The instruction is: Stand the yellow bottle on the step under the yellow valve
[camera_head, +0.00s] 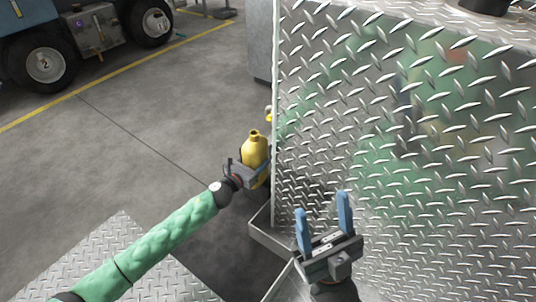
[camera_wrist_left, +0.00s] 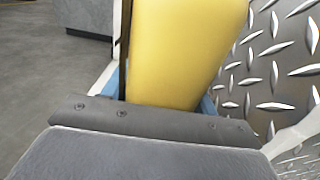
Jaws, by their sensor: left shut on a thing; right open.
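The yellow bottle (camera_head: 254,149) is upright at the left edge of the diamond-plate panel in the head view. My left gripper (camera_head: 256,172) is shut on it around its lower part. In the left wrist view the bottle (camera_wrist_left: 182,55) fills the middle, between the blue fingers. I cannot tell whether its base touches anything. A small yellow part (camera_head: 269,115), perhaps the yellow valve, shows just behind the bottle at the panel edge, mostly hidden. The step under it is hidden or cannot be made out. My right gripper (camera_head: 324,222) is open and empty in front of the panel.
The large diamond-plate panel (camera_head: 400,130) fills the right side. A grey metal ledge (camera_head: 272,238) juts out at its lower left corner. A truck (camera_head: 85,35) stands at the upper left. The concrete floor (camera_head: 130,120) to the left is clear.

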